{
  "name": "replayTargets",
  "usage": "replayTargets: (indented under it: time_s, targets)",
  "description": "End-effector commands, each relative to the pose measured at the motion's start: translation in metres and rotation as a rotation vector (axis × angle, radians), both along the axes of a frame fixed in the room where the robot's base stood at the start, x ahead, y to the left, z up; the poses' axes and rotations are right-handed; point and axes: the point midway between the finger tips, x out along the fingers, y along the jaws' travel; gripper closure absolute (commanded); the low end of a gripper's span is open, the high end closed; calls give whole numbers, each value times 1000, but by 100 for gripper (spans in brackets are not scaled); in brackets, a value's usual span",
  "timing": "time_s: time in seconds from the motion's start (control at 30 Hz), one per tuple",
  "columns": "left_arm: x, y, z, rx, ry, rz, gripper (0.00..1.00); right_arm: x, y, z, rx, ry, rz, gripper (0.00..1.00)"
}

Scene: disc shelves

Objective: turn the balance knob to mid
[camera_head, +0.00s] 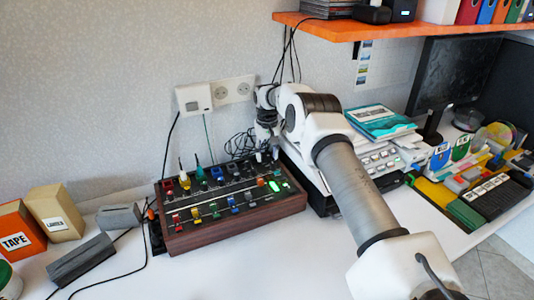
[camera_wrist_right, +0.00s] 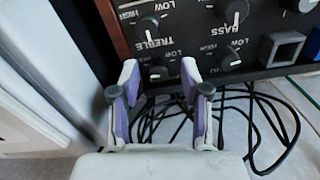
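The mixer (camera_head: 235,227) is a dark panel with wooden sides, sliders, coloured buttons and knobs. My right gripper (camera_head: 265,151) is over its back right corner in the head view. In the wrist view the same gripper (camera_wrist_right: 161,78) is open, its two purple-padded fingers apart. A small black knob (camera_wrist_right: 157,73) lies between the fingertips, with a gap visible on each side. Other black knobs with white pointers, one at the top left (camera_wrist_right: 148,22), one at the top right (camera_wrist_right: 233,14) and one below it (camera_wrist_right: 231,58), carry TREBLE, BASS, LOW and HIGH labels. No balance label is legible. My left gripper is out of view.
Black cables (camera_wrist_right: 255,112) lie behind the mixer, near the fingers. A white device with buttons (camera_head: 378,160) stands close to the mixer's right. Grey blocks (camera_head: 80,259) and boxes (camera_head: 55,214) are at the left. An orange shelf (camera_head: 390,30) hangs above. Table front is clear.

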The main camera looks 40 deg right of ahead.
Motion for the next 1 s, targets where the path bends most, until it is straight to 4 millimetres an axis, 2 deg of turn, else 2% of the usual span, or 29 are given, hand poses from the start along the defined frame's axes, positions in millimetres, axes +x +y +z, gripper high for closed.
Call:
replayTargets:
  time_s: [0.03,0.1,0.13,0.37,0.5,0.7,1.0]
  targets:
    - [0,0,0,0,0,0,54,0,0,0,0,0,0,71]
    - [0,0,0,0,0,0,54,0,0,0,0,0,0,96]
    - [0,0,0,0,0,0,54,0,0,0,0,0,0,100]
    - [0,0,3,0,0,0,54,0,0,1,0,0,26,100]
    - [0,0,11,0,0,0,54,0,0,3,0,0,178,100]
    - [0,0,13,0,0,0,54,0,0,1,-1,1,385,100]
    - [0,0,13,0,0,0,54,1,0,0,-1,0,404,100]
